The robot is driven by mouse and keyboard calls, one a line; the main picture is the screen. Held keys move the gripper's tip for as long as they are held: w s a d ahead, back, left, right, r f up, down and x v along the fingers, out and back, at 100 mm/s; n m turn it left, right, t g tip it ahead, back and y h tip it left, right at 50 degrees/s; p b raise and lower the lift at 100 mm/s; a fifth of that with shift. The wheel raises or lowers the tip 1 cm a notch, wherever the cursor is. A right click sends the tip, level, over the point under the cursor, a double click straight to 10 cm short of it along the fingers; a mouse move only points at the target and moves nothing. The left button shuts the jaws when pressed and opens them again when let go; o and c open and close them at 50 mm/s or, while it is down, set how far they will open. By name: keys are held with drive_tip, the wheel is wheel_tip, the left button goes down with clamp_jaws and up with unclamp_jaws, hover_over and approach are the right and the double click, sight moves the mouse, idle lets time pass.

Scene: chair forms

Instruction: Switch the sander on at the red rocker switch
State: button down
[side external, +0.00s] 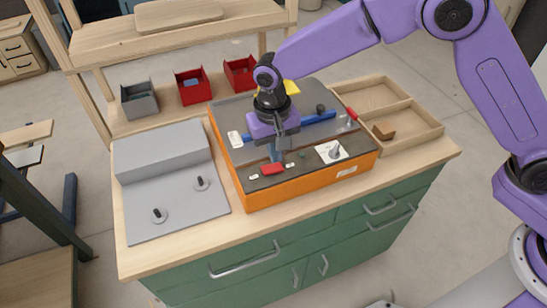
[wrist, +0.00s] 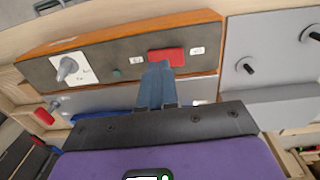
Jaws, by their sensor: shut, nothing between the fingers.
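The sander is an orange box (side external: 300,190) with a dark top panel, standing on the workbench. The red rocker switch (side external: 272,169) is on its front strip, between two small white labels; it also shows in the wrist view (wrist: 167,56). My gripper (side external: 275,156) is over the panel, pointing down, its fingers shut and empty. In the wrist view my blue fingertips (wrist: 158,68) appear just beside the switch, overlapping its lower edge. I cannot tell whether they touch it. Which side of the rocker is pressed is too small to tell.
A grey knob on a white plate (side external: 331,151) and a small green button (wrist: 116,73) share the front strip. A grey fixture with two black pegs (side external: 172,212) stands left. A wooden tray (side external: 412,122) is right. Red bins (side external: 192,86) and a grey bin (side external: 139,100) stand behind.

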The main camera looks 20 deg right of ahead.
sight(282, 168)
wheel_tip(282, 168, up, 11)
drive_tip(key=d, duration=0.1)
drive_tip(key=shift+d+f, duration=0.2)
drive_tip(key=shift+d, duration=0.1)
idle(0.4)
